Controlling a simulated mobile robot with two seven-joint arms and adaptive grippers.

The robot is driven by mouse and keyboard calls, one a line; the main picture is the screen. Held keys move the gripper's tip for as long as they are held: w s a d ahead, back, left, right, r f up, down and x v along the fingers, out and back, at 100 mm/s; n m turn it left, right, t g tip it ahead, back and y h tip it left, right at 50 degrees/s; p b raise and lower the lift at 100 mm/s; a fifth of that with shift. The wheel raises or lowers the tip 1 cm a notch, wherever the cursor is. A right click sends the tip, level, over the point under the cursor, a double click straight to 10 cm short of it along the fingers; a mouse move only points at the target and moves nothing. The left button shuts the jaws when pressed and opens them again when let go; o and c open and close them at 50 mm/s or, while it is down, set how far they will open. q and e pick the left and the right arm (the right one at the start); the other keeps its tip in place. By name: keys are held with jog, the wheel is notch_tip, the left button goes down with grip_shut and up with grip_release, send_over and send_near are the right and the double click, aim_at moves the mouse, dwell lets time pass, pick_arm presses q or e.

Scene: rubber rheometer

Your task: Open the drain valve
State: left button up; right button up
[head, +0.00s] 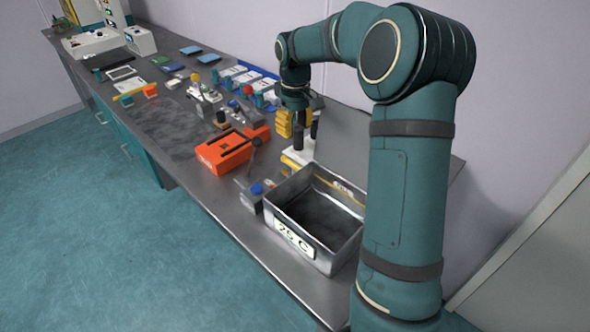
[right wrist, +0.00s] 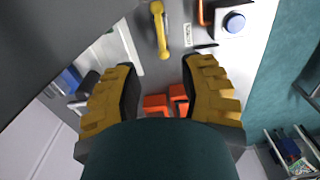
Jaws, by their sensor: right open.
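A yellow lever-like handle (right wrist: 160,30), which looks like the drain valve's handle, shows at the top middle of the right wrist view, beside a small white label. It lies ahead of my fingertips and apart from them. My right gripper (head: 306,140) hangs fingers down behind the metal bath (head: 282,222) marked 75 C. In the right wrist view the same gripper (right wrist: 158,72) is open, with nothing between its fingers. My left gripper is out of view.
An orange case (head: 226,152) and a grey box with a blue knob (head: 257,189) stand left of the bath. A white box with a blue knob (right wrist: 233,22) shows in the right wrist view. Several small tools and trays crowd the bench behind. The bench's front left is mostly clear.

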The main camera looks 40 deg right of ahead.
aim_at(295, 164)
notch_tip(295, 164, down, 13)
jog(key=b, duration=0.3)
jog(key=shift+f, duration=0.1)
grip_shut()
